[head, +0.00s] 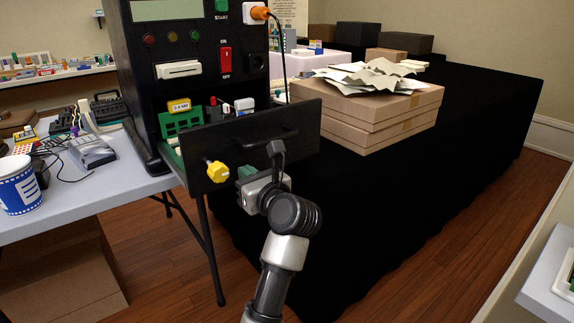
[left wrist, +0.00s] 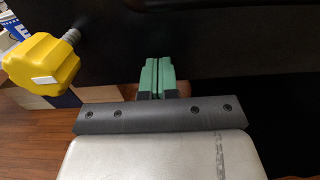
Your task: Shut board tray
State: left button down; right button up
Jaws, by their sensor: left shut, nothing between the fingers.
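The board tray (head: 222,158) sticks out of the lower front of the black machine (head: 190,45). Its front is a black panel with a dark handle (head: 268,138) and a yellow knob (head: 217,171). A green board (head: 183,123) shows behind the panel. My left gripper (head: 246,173) is at the panel's outer face, below the handle and right of the knob. In the left wrist view its green fingers (left wrist: 158,75) are together and empty, pointing at the black panel (left wrist: 215,35); I cannot tell if they touch it. The knob (left wrist: 40,65) is at left there. My right gripper is out of view.
A grey table (head: 110,180) at left holds a blue cup (head: 18,185), a grey device (head: 92,152) and cables. Cardboard boxes (head: 365,115) topped with papers stand on a black-draped table (head: 470,100) behind the tray. Wooden floor shows at lower right.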

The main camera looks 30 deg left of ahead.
pick_arm(q)
jog(key=shift+x, duration=10.35)
